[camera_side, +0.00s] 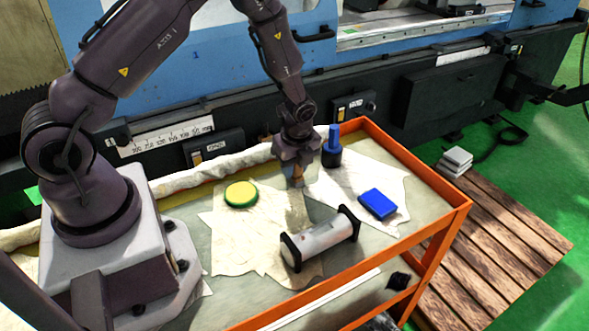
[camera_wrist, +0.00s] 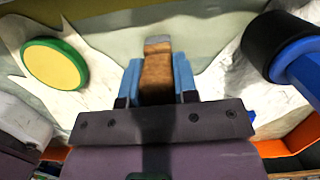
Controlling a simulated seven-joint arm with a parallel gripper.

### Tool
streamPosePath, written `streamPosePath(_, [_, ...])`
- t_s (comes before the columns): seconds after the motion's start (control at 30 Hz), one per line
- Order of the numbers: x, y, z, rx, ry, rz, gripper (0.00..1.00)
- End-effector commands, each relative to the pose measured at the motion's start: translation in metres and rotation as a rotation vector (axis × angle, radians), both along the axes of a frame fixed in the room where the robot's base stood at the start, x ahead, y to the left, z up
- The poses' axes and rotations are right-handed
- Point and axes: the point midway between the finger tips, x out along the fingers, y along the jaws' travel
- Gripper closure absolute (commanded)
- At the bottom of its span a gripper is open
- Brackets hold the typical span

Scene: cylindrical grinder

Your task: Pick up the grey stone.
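My gripper (camera_side: 295,168) points down over the orange-framed table, between the yellow-green disc and the blue-and-black object. In the wrist view its two blue fingers (camera_wrist: 158,80) lie against both sides of a brown block with a grey end (camera_wrist: 157,68); no gap shows. The block's brown part also shows just below the gripper in the side view (camera_side: 294,182). I cannot tell whether its lower end touches the surface. No separate loose piece on the table is clearly a grey stone. A pale grey cylinder with black ends (camera_side: 322,243) lies in front of the gripper.
A yellow disc with green rim (camera_side: 240,194) lies left on a pale cloth. A blue-and-black upright object (camera_side: 332,148) stands close right of my gripper. A blue box (camera_side: 378,203) lies further right. The blue machine stands behind.

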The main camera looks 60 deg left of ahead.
Motion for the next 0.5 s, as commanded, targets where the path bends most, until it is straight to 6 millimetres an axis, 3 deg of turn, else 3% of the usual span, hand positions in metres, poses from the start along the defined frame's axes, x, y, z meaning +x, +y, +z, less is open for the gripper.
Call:
streamPosePath(0.33, [0.0, 0.0, 0.002, 0.0, -0.001, 0.0, 1.0])
streamPosePath(0.5, [0.001, 0.0, 0.012, 0.0, -0.003, 0.001, 1.0])
